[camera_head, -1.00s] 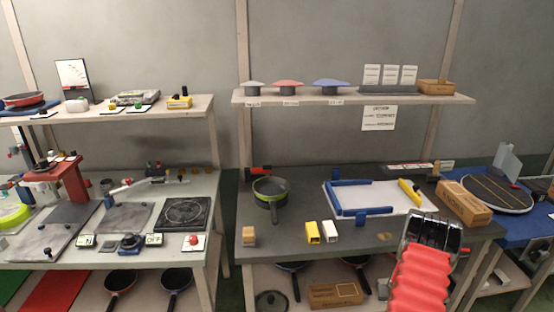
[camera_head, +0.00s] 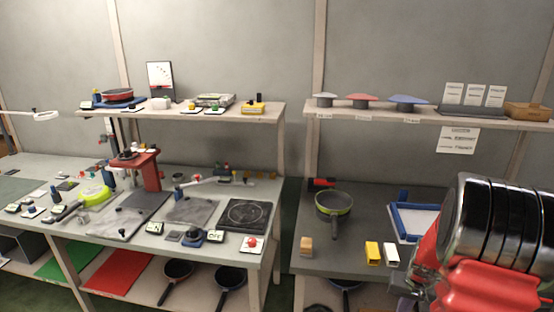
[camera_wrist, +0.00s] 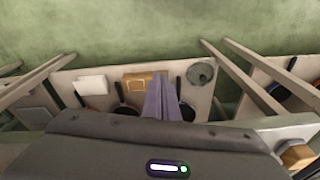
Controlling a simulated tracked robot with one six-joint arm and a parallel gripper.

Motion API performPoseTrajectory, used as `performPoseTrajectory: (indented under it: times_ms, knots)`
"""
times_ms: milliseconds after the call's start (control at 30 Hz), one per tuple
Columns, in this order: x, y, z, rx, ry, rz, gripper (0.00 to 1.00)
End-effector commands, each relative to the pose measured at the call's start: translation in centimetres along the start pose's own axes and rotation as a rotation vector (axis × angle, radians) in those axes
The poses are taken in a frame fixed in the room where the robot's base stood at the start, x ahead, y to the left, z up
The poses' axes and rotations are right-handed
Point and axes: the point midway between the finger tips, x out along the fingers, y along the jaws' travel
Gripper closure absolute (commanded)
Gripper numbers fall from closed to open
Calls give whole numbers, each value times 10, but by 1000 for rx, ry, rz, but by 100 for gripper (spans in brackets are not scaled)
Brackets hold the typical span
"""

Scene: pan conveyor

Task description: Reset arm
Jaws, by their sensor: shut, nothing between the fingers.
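My arm shows in the head view as a red ribbed sleeve and dark shiny rings at the lower right, in front of the right workbench. My gripper is not clearly visible there. In the wrist view my gripper (camera_wrist: 162,98) has its two grey-purple fingers together, with nothing held between them. The fingers appear in front of the lower shelf (camera_wrist: 62,79).
The right workbench (camera_head: 345,262) holds a dark pan (camera_head: 334,204), a yellow block (camera_head: 372,253) and a white block (camera_head: 391,255). The left workbench (camera_head: 190,243) carries a red press (camera_head: 150,172). The wrist view shows a cardboard box (camera_wrist: 133,83) and a round lid (camera_wrist: 202,73).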

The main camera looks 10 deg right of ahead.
Motion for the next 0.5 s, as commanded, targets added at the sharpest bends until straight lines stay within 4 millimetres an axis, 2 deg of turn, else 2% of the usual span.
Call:
performPoseTrajectory:
  times_ms: [33, 200, 500]
  knots:
    - [-13, -10, 6, -11, -4, -2, 100]
    - [-48, -39, 32, -33, -33, -8, 100]
    - [-104, -81, 81, -89, -63, -10, 100]
